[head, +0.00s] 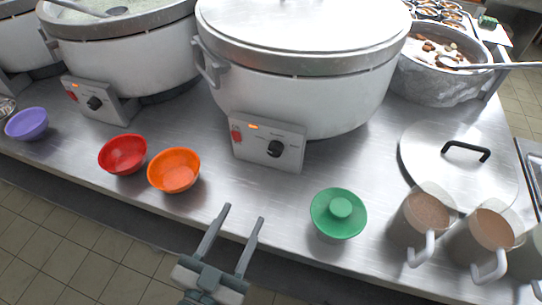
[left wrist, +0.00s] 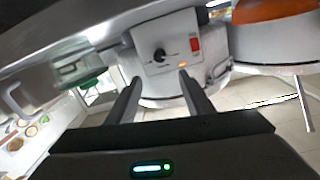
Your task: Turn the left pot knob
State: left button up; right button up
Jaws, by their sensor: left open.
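A white pot (head: 120,60) at the left has a front control box with a black knob (head: 95,103) and a red switch. The larger white pot (head: 310,95) in the middle has a similar box with a black knob (head: 275,148), a red switch (head: 236,135) and a lit orange lamp. My left gripper (head: 245,213) is open and empty, low in front of the middle pot's box and apart from it. In the left wrist view, a knob (left wrist: 160,56) and red switch (left wrist: 196,45) on a control box show beyond the spread fingers. My right gripper is not in view.
Red (head: 123,155), orange (head: 174,170) and purple (head: 27,124) bowls stand along the steel counter's front. A green lidded bowl (head: 339,212) stands right of the gripper. Brown-filled mugs (head: 427,212) and a loose pot lid (head: 455,180) lie further right.

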pick_arm(q)
jog(key=shift+w, duration=0.1)
jog(key=p, duration=0.2)
send_near(273, 153)
jog(key=p+x, duration=0.2)
jog(key=x, duration=0.6)
jog(key=shift+p, duration=0.35)
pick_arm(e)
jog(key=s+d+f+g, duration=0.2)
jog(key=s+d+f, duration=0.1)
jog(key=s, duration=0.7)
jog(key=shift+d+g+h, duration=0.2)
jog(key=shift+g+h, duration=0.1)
pick_arm(q)
jog(key=shift+c, duration=0.2)
jog(key=c, duration=1)
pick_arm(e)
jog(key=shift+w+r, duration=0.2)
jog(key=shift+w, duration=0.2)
